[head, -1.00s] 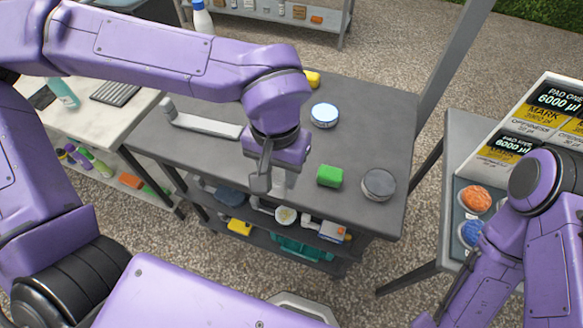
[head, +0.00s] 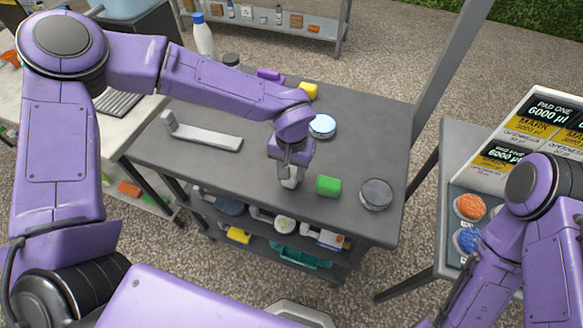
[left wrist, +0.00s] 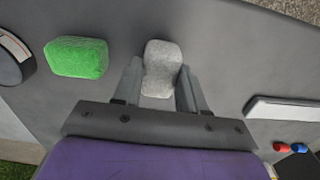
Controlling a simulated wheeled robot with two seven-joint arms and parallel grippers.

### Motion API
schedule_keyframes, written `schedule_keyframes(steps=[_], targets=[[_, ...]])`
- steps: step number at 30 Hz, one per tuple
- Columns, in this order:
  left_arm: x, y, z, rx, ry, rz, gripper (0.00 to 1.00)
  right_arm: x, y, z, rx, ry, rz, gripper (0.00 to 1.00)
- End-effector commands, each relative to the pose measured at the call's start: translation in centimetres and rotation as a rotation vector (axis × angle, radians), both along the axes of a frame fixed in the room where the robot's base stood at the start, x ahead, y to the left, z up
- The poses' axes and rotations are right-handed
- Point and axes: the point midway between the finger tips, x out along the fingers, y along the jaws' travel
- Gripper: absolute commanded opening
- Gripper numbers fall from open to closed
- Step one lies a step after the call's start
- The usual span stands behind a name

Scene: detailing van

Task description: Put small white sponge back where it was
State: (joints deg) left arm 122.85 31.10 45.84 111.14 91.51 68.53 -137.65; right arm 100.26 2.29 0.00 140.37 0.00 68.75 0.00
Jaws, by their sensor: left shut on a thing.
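The small white sponge (left wrist: 162,68) is pale grey-white in the left wrist view, between the two fingers of my left gripper (left wrist: 158,85). In the head view the left gripper (head: 290,172) is low over the dark cart top (head: 235,180), shut on the sponge (head: 291,182), which is mostly hidden by the fingers. I cannot tell whether the sponge touches the top. A green sponge (head: 328,186) lies just right of it, apart from it. My right arm is at the right edge of the head view; its gripper does not show.
A grey-lidded round tin (head: 376,194) and a blue-lidded tin (head: 322,126) stand on the cart top. A yellow block (head: 308,91), a purple block (head: 269,75) and a grey long-handled tool (head: 205,135) are farther back or left. Lower shelves hold several items.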

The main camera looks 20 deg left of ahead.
Motion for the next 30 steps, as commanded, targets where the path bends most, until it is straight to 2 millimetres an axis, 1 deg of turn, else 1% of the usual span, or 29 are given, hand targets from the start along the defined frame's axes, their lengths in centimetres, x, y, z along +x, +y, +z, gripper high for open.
schedule_keyframes(steps=[2, 11, 12, 14, 22, 24, 26, 29, 30], targets=[[0.0, 0.0, -0.5, -0.001, -0.001, 0.000, 0.07, 0.0, 0.0, 0.0, 0.000, 0.000, 0.000, 0.43], [0.0, 0.0, -0.8, -0.001, -0.001, 0.001, 0.07, 0.0, 0.0, 0.2, 0.000, 0.000, 0.000, 0.43], [0.0, 0.0, -0.8, -0.001, -0.002, 0.001, 0.48, 0.0, 0.0, 0.2, 0.000, 0.000, 0.000, 0.43], [0.0, 0.0, -0.8, -0.001, -0.002, 0.001, 0.67, 0.0, 0.0, 0.2, 0.000, 0.000, 0.000, 0.43], [0.0, 0.0, -0.8, -0.001, -0.002, 0.001, 0.67, 0.0, 0.0, 0.1, 0.000, 0.000, 0.000, 0.43], [0.0, 0.0, -0.5, -0.002, -0.004, 0.000, 0.67, 0.0, 0.0, -0.1, 0.000, 0.000, 0.000, 0.43], [0.1, 0.0, 0.4, -0.002, -0.006, 0.001, 0.67, 0.0, 0.0, 0.0, 0.000, 0.000, 0.000, 0.43], [0.1, 0.0, 2.7, -0.003, -0.007, 0.002, 0.67, 0.0, 0.0, -0.1, 0.000, 0.000, 0.000, 0.43], [0.2, 0.0, 3.7, -0.003, -0.008, 0.003, 0.67, 0.0, 0.0, -0.1, 0.000, 0.000, 0.000, 0.43]])
